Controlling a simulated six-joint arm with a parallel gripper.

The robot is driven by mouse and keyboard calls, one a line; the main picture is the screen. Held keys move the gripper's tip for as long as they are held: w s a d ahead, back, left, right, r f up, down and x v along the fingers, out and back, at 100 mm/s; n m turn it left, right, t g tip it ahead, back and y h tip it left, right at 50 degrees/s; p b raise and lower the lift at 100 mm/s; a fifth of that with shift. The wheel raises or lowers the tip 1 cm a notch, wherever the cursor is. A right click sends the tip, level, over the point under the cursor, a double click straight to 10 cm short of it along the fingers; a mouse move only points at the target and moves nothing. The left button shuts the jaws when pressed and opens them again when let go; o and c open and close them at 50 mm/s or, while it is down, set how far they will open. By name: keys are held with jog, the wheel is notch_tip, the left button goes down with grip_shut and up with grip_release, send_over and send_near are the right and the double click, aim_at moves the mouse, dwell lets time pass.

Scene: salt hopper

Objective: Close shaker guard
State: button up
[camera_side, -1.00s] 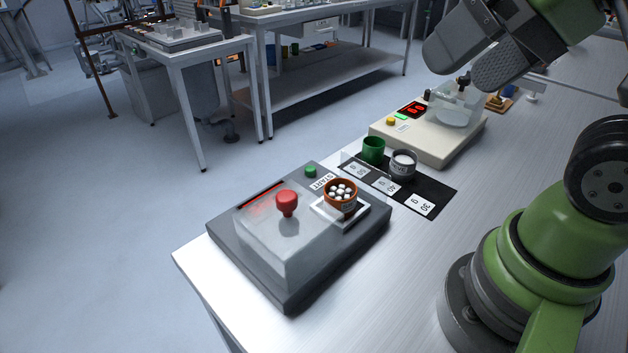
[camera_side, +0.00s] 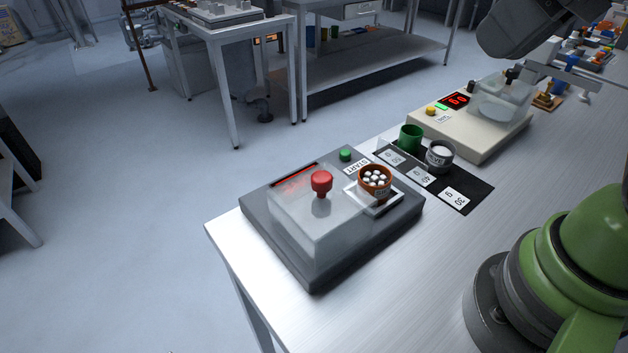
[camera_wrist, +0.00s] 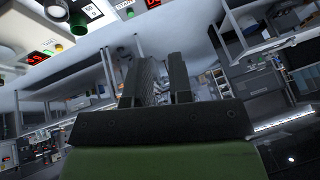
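The shaker (camera_side: 385,235) is a dark grey box at the table's near left corner. Its clear guard (camera_side: 310,235), with a red knob (camera_side: 321,181) on top, sits over the left part. My gripper shows at the top right of the side view as a dark finger, well away from the guard. In the wrist view my gripper (camera_wrist: 164,62) has two dark fingers with a gap between them and nothing held.
A green START button (camera_side: 345,155) is behind the cup. A green cup (camera_side: 411,138) and a grey cup (camera_side: 440,155) stand by a black mat (camera_side: 468,184) with weight labels. A cream scale (camera_side: 462,135) with a clear cover stands farther back. The table front is clear.

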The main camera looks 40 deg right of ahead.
jog(key=w+a+n+g, duration=0.1)
jog(key=w+n, duration=0.1)
jog(key=w+a+n+g+h, duration=0.1)
jog(key=w+a+n, duration=0.1)
jog(key=n, duration=0.1)
jog(key=w+a+n+g, duration=0.1)
jog(key=w+a+n, duration=0.1)
jog(key=n, duration=0.1)
jog(key=shift+w+a+r, duration=0.1)
jog(key=shift+a+r, duration=0.05)
grip_shut()
jog(key=w+a+f+n+g+h, duration=0.1)
jog(key=w+a+f+n+h, duration=0.15)
jog(key=a+f+n, duration=0.4)
jog(key=w+a+f+n+g+h, duration=0.1)
jog(key=a+f+n+h, duration=0.2)
jog(key=a+n, duration=0.5)
send_over(317, 202)
jog(key=a, duration=0.3)
jog(key=shift+m, duration=0.45)
jog(key=f, duration=0.9)
jog(key=shift+s, duration=0.3)
jog(key=shift+d, duration=0.45)
jog(key=shift+w, duration=0.1)
